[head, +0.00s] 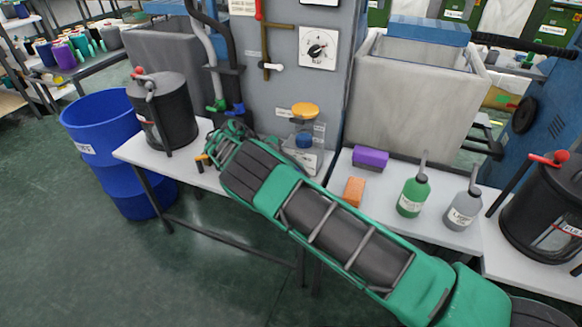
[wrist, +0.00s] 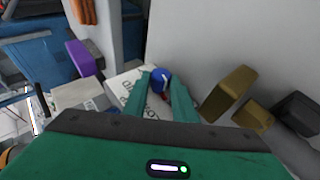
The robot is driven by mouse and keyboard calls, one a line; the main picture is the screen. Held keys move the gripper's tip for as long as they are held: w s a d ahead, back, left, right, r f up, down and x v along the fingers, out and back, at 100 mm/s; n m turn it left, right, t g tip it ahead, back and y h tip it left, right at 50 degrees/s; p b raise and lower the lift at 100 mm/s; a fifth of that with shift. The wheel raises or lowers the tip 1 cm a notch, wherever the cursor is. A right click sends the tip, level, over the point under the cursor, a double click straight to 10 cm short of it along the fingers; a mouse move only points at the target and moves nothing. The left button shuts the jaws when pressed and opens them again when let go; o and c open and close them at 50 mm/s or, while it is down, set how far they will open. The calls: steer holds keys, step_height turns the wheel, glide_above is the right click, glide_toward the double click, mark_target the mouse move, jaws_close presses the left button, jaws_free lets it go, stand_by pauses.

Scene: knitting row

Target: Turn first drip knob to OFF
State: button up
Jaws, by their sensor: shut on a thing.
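A round blue knob (wrist: 161,77) with a white pointer mark shows in the wrist view, in front of a pale panel with dark lettering (wrist: 124,82). My gripper (wrist: 161,86) has its two green fingers on either side of the knob, closed on it. The lettering is partly hidden by the fingers, so I cannot read the knob's setting. In the head view my green arm reaches from the lower right to the bench, and its wrist hides the fingertips. A clear unit there has a yellow top (head: 305,111) and a blue part (head: 304,140).
Brass-coloured blocks (wrist: 229,93) stand right of the fingers in the wrist view. A purple box (head: 370,158), an orange block (head: 354,191) and a green bottle (head: 413,193) sit on the right bench. A black drum (head: 163,112) and a blue barrel (head: 100,125) are at left.

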steer(key=shift+a+f, duration=0.1)
steer(key=shift+a, duration=0.3)
steer(key=o, duration=1)
steer(key=shift+o, duration=0.2)
steer(key=v, duration=0.9)
steer(key=shift+w+a, duration=0.15)
steer(key=shift+a, duration=0.15)
steer(key=shift+a+r, duration=0.4)
steer(key=shift+r, duration=0.1)
